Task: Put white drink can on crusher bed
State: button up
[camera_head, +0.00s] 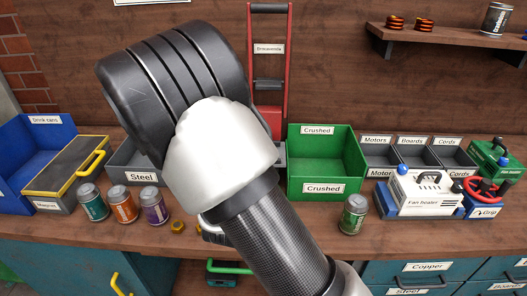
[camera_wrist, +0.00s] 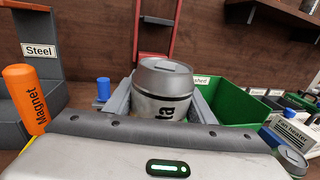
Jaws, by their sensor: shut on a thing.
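The white drink can (camera_wrist: 160,105), with a grey top and dark lettering, stands roughly upright between the fingers of my gripper (camera_wrist: 162,98) in the wrist view. My gripper is shut on it. In the head view my arm hides the can and most of the gripper. A tall red frame (camera_head: 285,60) with a red block (camera_head: 270,122) low on it stands at the back of the bench, and it also shows behind the can in the wrist view (camera_wrist: 157,20). I cannot make out the crusher bed; my arm and the can cover that area.
A green Crushed bin (camera_head: 327,160) stands right of the red frame. Teal (camera_head: 93,204), orange (camera_head: 124,206) and purple (camera_head: 153,207) cans stand front left; a green can (camera_head: 353,215) stands front right. An orange magnet (camera_wrist: 25,95) is at left in the wrist view.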

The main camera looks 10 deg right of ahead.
jog(key=shift+f+b+x, duration=0.35)
jog(key=shift+f+x, duration=0.2)
jog(key=shift+x, duration=2.45)
jog(key=shift+f+b+x, duration=0.3)
jog(key=shift+f+x, duration=0.3)
jog(key=shift+x, duration=2.4)
jog(key=shift+f+b+x, duration=0.35)
jog(key=shift+f+x, duration=0.2)
jog(key=shift+x, duration=2.45)
jog(key=shift+a, duration=0.1)
jog(key=shift+f, duration=0.2)
jog(key=o, duration=1.1)
